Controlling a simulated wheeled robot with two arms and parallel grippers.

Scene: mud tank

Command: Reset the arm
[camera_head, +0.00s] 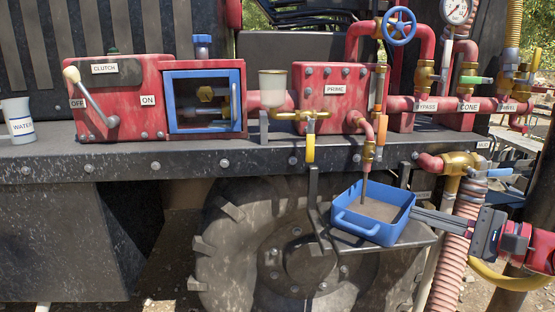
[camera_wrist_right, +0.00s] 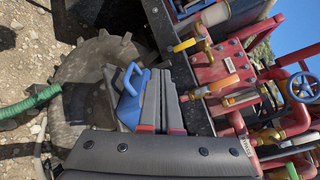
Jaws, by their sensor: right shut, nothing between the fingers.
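My right gripper (camera_head: 416,214) comes in from the right in the head view. Its fingers lie together, shut and empty, with the tips at the right side of the blue tray (camera_head: 347,222). I cannot tell whether the tips touch the tray or are just in front of it. In the right wrist view the closed fingers (camera_wrist_right: 160,72) point up the picture, and the blue tray (camera_wrist_right: 131,95) with its handle shows just left of them. The tray sits on a grey metal shelf (camera_head: 405,241) under a thin spout, with brown content in it. My left gripper is not in view.
Above is a red pump unit with a clutch lever (camera_head: 90,95), a blue-framed window (camera_head: 236,100) and a blue valve wheel (camera_head: 398,26). A white water cup (camera_head: 18,122) stands at the left. A ribbed hose (camera_head: 452,260) and large tire (camera_head: 235,240) are close by.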

